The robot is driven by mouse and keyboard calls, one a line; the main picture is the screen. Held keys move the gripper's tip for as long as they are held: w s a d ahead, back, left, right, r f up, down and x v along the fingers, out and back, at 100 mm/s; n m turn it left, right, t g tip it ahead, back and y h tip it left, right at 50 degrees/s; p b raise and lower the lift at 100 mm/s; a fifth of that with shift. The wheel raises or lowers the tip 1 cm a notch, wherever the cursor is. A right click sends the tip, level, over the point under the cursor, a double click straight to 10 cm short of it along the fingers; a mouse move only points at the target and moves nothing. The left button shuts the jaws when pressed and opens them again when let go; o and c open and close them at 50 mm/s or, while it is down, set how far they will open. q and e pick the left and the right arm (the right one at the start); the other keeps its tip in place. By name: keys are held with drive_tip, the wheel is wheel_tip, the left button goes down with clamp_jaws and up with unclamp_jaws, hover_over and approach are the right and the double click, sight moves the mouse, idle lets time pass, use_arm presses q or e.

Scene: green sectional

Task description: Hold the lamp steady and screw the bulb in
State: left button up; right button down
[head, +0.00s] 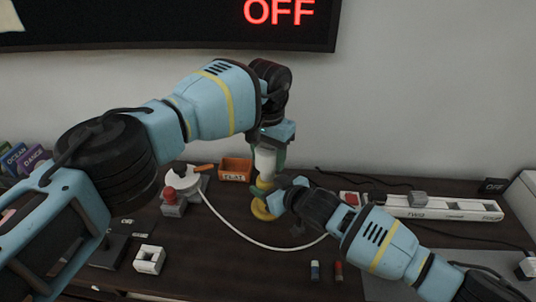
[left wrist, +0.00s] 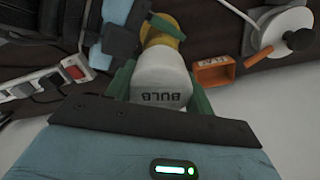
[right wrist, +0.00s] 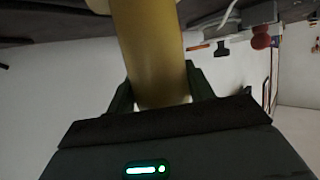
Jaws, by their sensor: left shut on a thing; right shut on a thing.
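The white bulb (head: 265,163), marked BULB, is upright at the middle of the table's back. My left gripper (head: 268,150) is shut on it from above; the left wrist view shows its green fingers on both sides of the bulb (left wrist: 160,84). The yellow lamp (head: 262,211) stands directly below, its top against the bulb's lower end in the left wrist view (left wrist: 162,32). I cannot tell how far the bulb sits in the socket. My right gripper (head: 278,197) is shut on the lamp's yellow stem (right wrist: 150,50) from the right, hiding part of it.
An orange box (head: 235,170) and a grey block with a red knob (head: 174,204) stand left of the lamp. A white cable (head: 250,237) curves across the table. A white power strip (head: 440,207) lies at right. Small cylinders (head: 315,270) and a white block (head: 149,260) are in front. The wall screen (head: 180,22) reads OFF.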

use_arm(q)
drive_tip(key=o, duration=1)
drive_tip(key=shift+r, duration=2.3)
drive_tip(key=shift+o, duration=0.2)
drive_tip(key=o, duration=0.5)
drive_tip(key=shift+f, duration=0.1)
